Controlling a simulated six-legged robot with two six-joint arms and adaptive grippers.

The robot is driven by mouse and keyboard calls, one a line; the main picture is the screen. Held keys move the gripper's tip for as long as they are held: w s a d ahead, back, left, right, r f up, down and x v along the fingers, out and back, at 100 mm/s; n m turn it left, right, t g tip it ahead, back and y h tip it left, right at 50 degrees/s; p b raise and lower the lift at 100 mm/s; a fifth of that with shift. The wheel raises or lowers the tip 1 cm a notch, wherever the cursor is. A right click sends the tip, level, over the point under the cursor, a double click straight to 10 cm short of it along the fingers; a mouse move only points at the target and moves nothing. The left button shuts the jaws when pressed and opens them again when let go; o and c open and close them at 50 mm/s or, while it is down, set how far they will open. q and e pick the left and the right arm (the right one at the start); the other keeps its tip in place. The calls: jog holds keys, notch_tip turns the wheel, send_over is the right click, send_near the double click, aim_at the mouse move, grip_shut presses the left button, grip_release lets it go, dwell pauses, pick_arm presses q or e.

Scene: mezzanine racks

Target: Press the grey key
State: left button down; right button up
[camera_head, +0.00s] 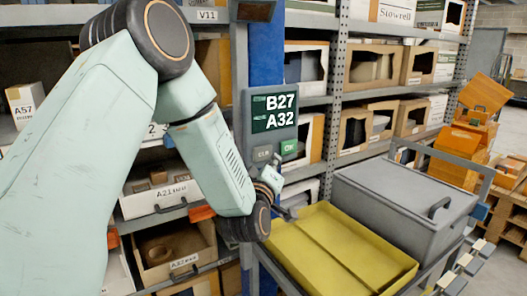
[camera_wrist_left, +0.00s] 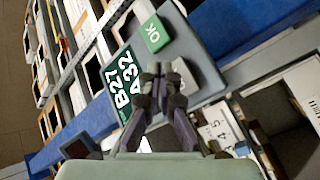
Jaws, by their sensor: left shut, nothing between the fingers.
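The grey key (camera_head: 263,153) sits on the grey panel below the dark green display (camera_head: 274,111), left of the green OK key (camera_head: 289,147). My left gripper (camera_head: 268,181) is just below the key in the head view, its fingers pointing up toward the panel. In the left wrist view the gripper (camera_wrist_left: 161,72) is shut and empty, with its fingertips together in front of the grey key (camera_wrist_left: 183,74), partly hiding it. Whether the tips touch the key I cannot tell. The OK key (camera_wrist_left: 154,34) is clear of the fingers. My right gripper is out of view.
The panel hangs on a blue post (camera_head: 266,50) between racks of boxes. A yellow tray (camera_head: 335,250) and a closed grey case (camera_head: 405,200) sit on a cart below right. Orange crates (camera_head: 460,140) stand at the far right.

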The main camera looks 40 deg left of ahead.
aim_at(269, 152)
pick_arm(q)
jog(key=shift+w+a, duration=0.25)
jog(key=shift+a, duration=0.5)
jog(key=shift+a, duration=0.1)
dwell(0.9)
jog(key=shift+w+a, duration=0.15)
jog(key=shift+a, duration=0.2)
jog(key=shift+w+a+p, duration=0.2)
jog(key=shift+a+p, duration=0.2)
dwell(0.8)
jog(key=shift+d, duration=0.1)
jog(key=shift+s+d+b, duration=0.35)
jog(key=shift+d, duration=0.4)
jog(key=shift+s+d+b, duration=0.3)
jog(key=shift+d, duration=0.45)
jog(key=shift+s+d+b, duration=0.25)
jog(key=shift+s+d, duration=0.1)
jog(key=shift+d, duration=0.45)
jog(key=shift+s+d+b, duration=0.3)
jog(key=shift+d, duration=0.45)
